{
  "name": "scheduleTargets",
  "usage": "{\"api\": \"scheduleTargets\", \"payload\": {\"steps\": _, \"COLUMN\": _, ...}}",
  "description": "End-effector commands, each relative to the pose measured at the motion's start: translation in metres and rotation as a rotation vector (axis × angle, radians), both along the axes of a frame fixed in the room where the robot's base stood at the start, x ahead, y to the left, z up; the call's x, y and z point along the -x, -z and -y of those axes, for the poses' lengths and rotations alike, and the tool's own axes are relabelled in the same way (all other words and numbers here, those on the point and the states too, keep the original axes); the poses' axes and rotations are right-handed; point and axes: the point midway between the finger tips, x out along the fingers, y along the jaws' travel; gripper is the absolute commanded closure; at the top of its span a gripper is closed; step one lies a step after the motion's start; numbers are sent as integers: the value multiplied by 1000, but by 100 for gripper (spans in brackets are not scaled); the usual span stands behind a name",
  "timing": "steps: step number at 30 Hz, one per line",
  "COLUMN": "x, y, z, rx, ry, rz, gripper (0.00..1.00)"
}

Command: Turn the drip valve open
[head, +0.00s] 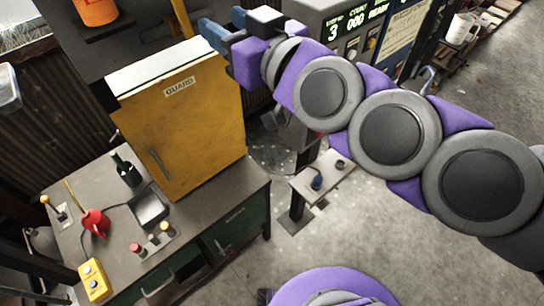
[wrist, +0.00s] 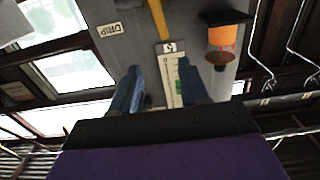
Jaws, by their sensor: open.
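A yellow bar (wrist: 158,18), likely the drip valve's lever, runs down from the top of the wrist view, beside a plate reading DRIP (wrist: 108,29). A yellow bar (head: 182,18) also shows at the top of the head view, left of my gripper (head: 218,25). In the wrist view the blue fingers of my gripper (wrist: 159,68) are spread apart, with nothing held between them. The yellow bar's lower end appears just beyond the fingertips; I see no contact. The valve body cannot be made out.
A white scale (wrist: 172,80) with a green mark shows between the fingers. An orange container (wrist: 222,40) is to their right; one also shows in the head view (head: 95,10). The yellow guard cabinet (head: 190,120) stands below my gripper on a cluttered bench (head: 205,205).

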Motion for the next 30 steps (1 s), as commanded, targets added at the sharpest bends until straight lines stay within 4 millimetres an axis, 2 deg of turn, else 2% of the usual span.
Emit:
{"api": "scheduleTargets", "payload": {"steps": 3, "x": 10, "y": 4, "z": 8, "rx": 5, "ry": 1, "rz": -5, "gripper": 55}}
{"api": "scheduleTargets", "payload": {"steps": 16, "x": 17, "y": 83, "z": 6, "rx": 138, "ry": -29, "rz": -232, "gripper": 55}}
{"api": "scheduleTargets", "payload": {"steps": 30, "x": 36, "y": 164, "z": 23, "rx": 266, "ry": -16, "rz": -495, "gripper": 55}}
